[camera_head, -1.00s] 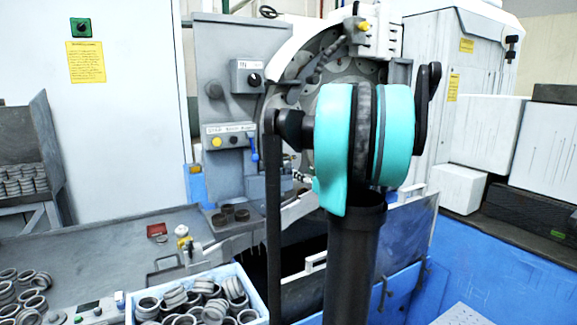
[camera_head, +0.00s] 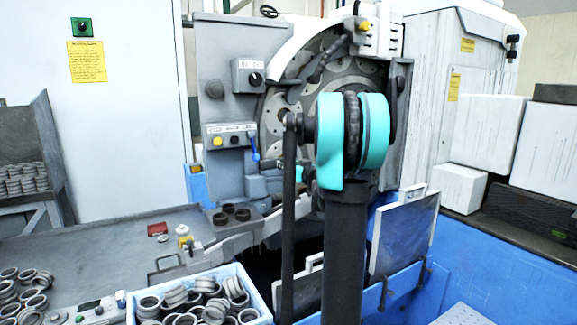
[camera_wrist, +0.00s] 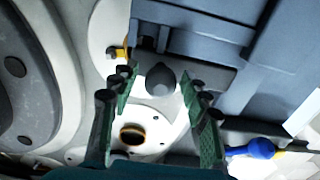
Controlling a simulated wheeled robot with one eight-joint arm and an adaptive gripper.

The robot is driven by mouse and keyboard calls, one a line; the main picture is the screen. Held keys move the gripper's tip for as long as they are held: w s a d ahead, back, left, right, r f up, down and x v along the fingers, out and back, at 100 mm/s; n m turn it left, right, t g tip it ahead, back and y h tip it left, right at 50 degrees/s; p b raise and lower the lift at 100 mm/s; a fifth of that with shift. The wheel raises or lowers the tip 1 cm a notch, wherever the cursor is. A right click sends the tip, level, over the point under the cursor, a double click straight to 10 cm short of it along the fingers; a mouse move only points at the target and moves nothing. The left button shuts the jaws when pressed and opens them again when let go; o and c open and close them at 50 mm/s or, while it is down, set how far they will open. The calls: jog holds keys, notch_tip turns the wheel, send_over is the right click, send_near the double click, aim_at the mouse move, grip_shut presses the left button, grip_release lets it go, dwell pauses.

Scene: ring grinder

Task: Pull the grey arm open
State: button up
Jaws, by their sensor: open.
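In the wrist view my gripper (camera_wrist: 158,95) is open, with one green-padded finger on each side. A dark grey rounded knob (camera_wrist: 161,78) shows in the gap between the fingers, and I see no finger closed on it. I cannot tell for certain whether this knob belongs to the grey arm. Blue-grey blocky machine parts (camera_wrist: 210,50) lie behind and to the right of it. In the head view my dark and turquoise arm stands before the grinder (camera_head: 335,75) and hides part of its front. My gripper is not clearly seen there.
A blue-handled lever (camera_wrist: 255,148) is right of the fingers in the wrist view; it also shows in the head view (camera_head: 253,146) beside the button panel (camera_head: 229,135). A crate of rings (camera_head: 258,303) stands front left. A blue wall (camera_head: 480,255) is on the right.

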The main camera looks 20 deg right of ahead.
grip_shut()
jog(key=shift+s, duration=0.1)
dwell(0.4)
